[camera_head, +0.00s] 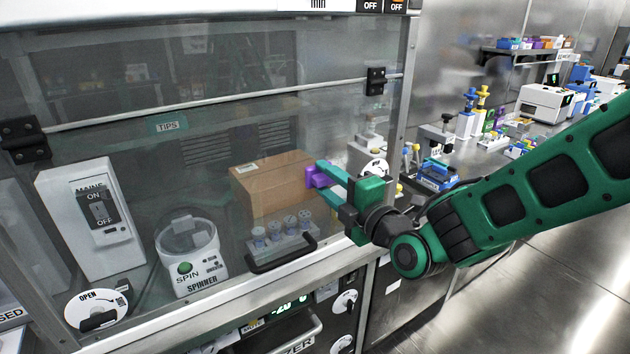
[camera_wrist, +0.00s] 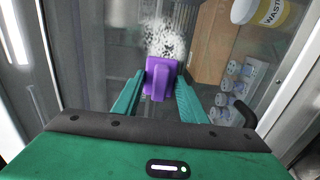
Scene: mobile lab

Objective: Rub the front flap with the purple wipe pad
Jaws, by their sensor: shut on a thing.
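The front flap (camera_head: 212,182) is a clear panel hinged along its top, with a dark handle (camera_head: 283,256) near its lower edge. My gripper (camera_head: 334,178) is at the right part of the flap, shut on the purple wipe pad (camera_head: 317,176). In the wrist view, the pad (camera_wrist: 158,82) sits between the green fingers, facing the flap. A white speckled patch (camera_wrist: 165,38) shows on the panel just beyond the pad; the pad may cover part of it. I cannot tell whether the pad touches the panel.
Behind the flap are a mains switch box (camera_head: 95,215), a spinner (camera_head: 189,255), a cardboard box (camera_head: 270,185) and a tube rack (camera_head: 283,243). The wrist view also shows a waste tub (camera_wrist: 262,12). A cluttered bench (camera_head: 490,145) lies to the right.

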